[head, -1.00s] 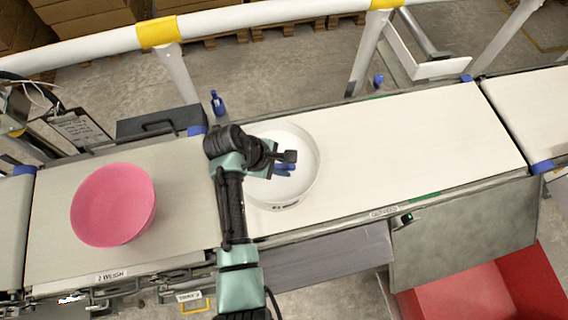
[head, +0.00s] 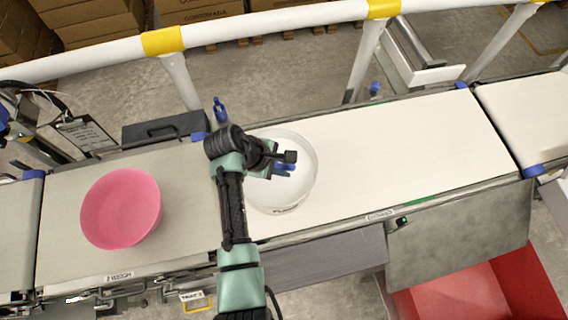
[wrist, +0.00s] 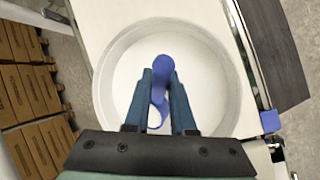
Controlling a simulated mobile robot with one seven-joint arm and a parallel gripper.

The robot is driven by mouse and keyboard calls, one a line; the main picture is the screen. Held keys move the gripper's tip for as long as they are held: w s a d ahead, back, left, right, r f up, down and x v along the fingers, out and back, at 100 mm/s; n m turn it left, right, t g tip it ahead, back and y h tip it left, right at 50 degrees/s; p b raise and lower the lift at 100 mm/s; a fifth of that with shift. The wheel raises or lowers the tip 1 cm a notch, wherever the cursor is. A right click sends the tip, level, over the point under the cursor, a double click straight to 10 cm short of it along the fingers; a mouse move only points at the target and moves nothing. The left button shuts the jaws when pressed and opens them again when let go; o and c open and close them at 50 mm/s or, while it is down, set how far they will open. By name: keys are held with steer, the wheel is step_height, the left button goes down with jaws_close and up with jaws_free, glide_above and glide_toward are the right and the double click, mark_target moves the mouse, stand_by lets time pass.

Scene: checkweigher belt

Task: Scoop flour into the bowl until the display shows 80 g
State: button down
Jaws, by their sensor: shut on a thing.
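A pink bowl (head: 121,208) stands on the weigh section of the belt at the left; no contents can be made out in it. A white round tub of flour (head: 301,195) stands on the belt to its right, and also fills the middle of the wrist view (wrist: 116,62). My gripper (head: 284,163) is over the tub. In the wrist view my gripper (wrist: 161,92) is shut on a blue scoop (wrist: 163,68), whose handle lies between the fingers. The scoop's lower part is partly hidden by the fingers. I cannot read a weight display in either view.
A white guard rail (head: 265,25) with yellow bands runs behind the belt. A dark case (head: 165,127) and a blue bottle (head: 220,110) are behind the belt. A red bin (head: 470,295) stands below at the right. The belt right of the tub (head: 410,145) is clear.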

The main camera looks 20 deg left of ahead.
steer(key=shift+r+p, duration=4.5)
steer(key=shift+f, duration=0.1)
